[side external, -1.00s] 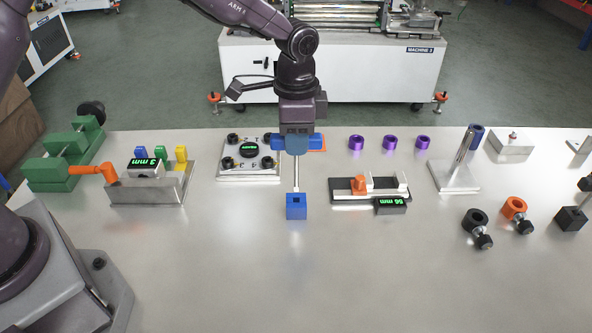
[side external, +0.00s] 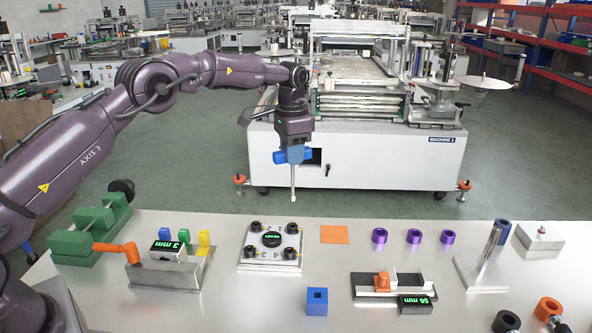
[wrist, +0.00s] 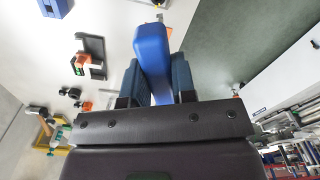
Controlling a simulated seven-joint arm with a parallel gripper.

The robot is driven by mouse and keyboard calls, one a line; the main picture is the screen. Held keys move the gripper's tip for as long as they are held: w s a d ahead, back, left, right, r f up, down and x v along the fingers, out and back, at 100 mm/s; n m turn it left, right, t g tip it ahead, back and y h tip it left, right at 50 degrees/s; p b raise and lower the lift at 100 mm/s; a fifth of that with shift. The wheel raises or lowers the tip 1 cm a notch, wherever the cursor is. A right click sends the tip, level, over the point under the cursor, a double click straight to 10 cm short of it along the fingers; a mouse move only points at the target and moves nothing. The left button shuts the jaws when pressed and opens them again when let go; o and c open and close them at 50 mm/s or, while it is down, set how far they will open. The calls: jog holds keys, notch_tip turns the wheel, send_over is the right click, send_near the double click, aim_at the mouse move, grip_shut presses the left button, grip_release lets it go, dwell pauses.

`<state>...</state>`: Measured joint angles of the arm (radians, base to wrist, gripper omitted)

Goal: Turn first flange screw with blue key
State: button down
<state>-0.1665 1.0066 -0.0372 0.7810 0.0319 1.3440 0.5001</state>
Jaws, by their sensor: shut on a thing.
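My gripper (side external: 291,148) is shut on the blue key (side external: 293,185), high above the table. The key has a blue handle and a pale straight shaft pointing down, its tip free in the air. In the wrist view, the blue handle (wrist: 152,45) sits between the two fingers of my gripper (wrist: 157,88). The flange plate (side external: 270,264) lies on the table, below and left of the key in the side view. It carries black screws at its corners, including a front-left screw (side external: 249,252), and a round dark display. Its small numbers are hard to read.
A blue block (side external: 317,302) with a square hole stands near the front. An orange square (side external: 334,234) lies right of the flange, with purple rings (side external: 414,236) further right. A metal holder (side external: 165,277) with coloured pieces stands left. A 56 mm fixture (side external: 393,287) stands right.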

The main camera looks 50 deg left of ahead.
jog(key=shift+s+f, duration=0.1)
jog(key=shift+f, duration=0.05)
send_over(292, 196)
jog(key=shift+f, duration=2.6)
jog(key=m, duration=0.4)
jog(key=shift+f, duration=0.1)
jog(key=m, duration=0.4)
jog(key=n, duration=0.3)
jog(key=shift+n, duration=0.3)
jog(key=n, duration=0.5)
jog(key=shift+f+m, duration=0.3)
